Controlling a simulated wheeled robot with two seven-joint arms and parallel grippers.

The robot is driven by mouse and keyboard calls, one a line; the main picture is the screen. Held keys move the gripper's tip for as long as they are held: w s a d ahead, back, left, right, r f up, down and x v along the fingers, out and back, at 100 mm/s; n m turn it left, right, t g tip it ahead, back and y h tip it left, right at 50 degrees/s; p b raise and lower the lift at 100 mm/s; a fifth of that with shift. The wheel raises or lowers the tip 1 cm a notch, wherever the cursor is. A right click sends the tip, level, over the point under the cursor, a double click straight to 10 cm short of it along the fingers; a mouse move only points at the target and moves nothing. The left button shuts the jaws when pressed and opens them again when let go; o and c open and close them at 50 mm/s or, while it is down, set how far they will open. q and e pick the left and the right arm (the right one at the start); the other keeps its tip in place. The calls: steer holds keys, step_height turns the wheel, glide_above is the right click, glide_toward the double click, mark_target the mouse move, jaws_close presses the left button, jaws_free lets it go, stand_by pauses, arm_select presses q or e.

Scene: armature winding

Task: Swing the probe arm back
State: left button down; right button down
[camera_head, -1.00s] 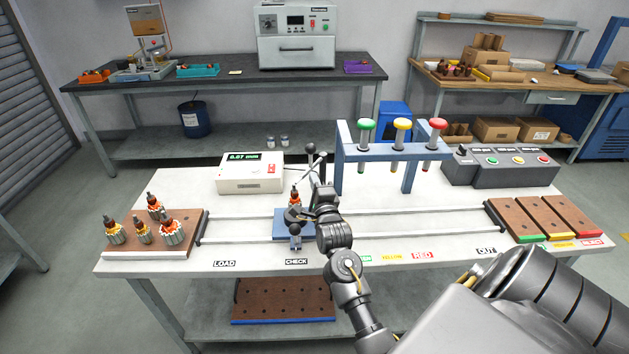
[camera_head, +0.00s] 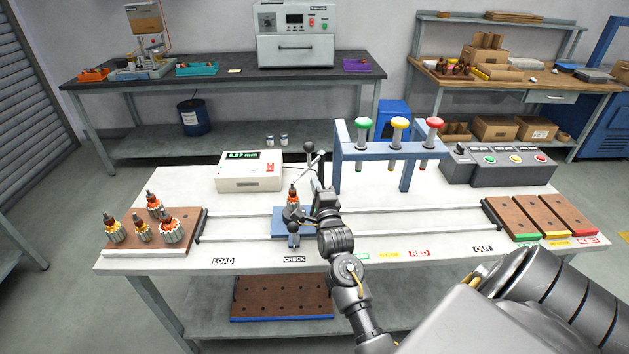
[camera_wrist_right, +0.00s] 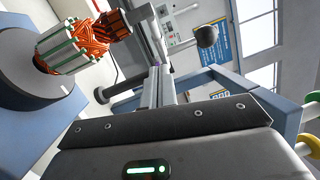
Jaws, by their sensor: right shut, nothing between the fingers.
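An armature (camera_head: 292,197) with orange windings stands upright at that station. My right gripper (camera_head: 322,186) is just right of the armature, in front of the probe arm, and partly hides it. In the right wrist view my fingers (camera_wrist_right: 160,84) are together and empty. The armature (camera_wrist_right: 72,48) is to their upper left and a black ball knob (camera_wrist_right: 207,36) to their upper right, apart from them. My left gripper is not in view.
The gauge box (camera_head: 251,171) is behind left, its display lit. A blue frame (camera_head: 375,155) with green, yellow and red plungers stands close right of my gripper. Several armatures sit on the left tray (camera_head: 150,251). Rails cross the table (camera_head: 440,228).

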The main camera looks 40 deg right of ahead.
steer(key=a+b+v, duration=0.1)
steer(key=b+v, duration=0.1)
steer(key=v, duration=0.8)
steer(key=shift+b, duration=0.3)
steer(key=shift+s, duration=0.1)
